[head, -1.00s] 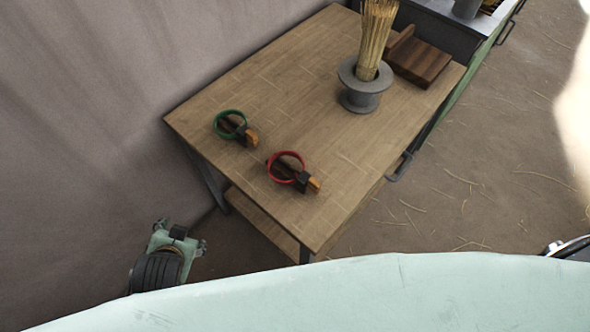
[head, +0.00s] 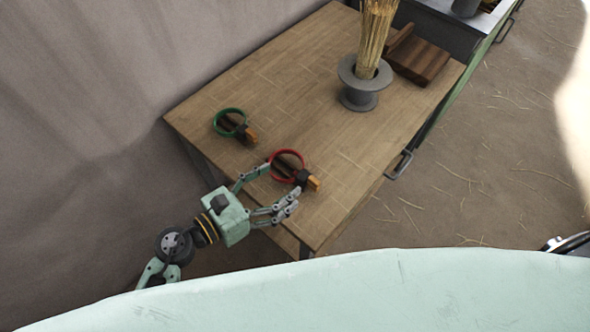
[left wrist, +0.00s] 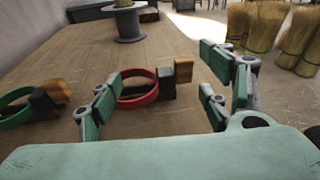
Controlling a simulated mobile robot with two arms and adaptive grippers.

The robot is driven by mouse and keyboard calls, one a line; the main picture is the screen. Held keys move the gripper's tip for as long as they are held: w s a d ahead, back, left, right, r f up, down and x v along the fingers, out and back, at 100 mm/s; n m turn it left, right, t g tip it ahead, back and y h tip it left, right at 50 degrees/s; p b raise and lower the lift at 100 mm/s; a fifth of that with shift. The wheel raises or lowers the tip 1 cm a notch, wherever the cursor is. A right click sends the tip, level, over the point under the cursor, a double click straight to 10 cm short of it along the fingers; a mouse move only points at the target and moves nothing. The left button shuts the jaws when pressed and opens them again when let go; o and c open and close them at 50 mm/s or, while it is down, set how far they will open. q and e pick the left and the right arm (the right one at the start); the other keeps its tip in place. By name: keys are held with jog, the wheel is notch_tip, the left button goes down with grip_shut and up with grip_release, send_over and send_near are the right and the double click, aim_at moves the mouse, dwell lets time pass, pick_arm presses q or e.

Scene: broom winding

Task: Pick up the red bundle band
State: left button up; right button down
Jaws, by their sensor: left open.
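The red bundle band (head: 273,156) is a red ring on a small dark wooden stand with an orange-brown end, near the front edge of the wooden table. In the left wrist view, the red band (left wrist: 140,101) shows ahead, between my spread fingers. My left gripper (head: 272,190) is open and empty at the table's front left edge, its fingers on either side of the line to the band. I cannot tell whether a finger touches the band or stand. My left gripper (left wrist: 168,95) also shows open in the left wrist view. My right gripper is not in view.
A green band (head: 230,110) on a similar stand lies left of the red one. A grey spool (head: 359,97) holding straw and a dark wooden block (head: 422,62) stand at the table's far end. The middle of the table (head: 290,85) is clear.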

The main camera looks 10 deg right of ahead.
aim_at(303, 183)
pick_arm(q)
jog(key=shift+s+d+f+m+g, duration=0.25)
jog(key=shift+s+f+m+g, duration=0.1)
jog(key=shift+f+m, duration=0.15)
jog(key=shift+d+f, duration=0.1)
jog(key=shift+d, duration=0.2)
jog(key=x, duration=0.2)
jog(key=f+x, duration=0.1)
jog(key=x, duration=0.1)
jog(key=p+x, duration=0.1)
jog(key=x, duration=0.2)
jog(key=shift+s+d+f, duration=0.1)
jog(key=shift+s+f, duration=0.05)
jog(key=shift+s, duration=0.2)
jog(key=shift+c, duration=0.4)
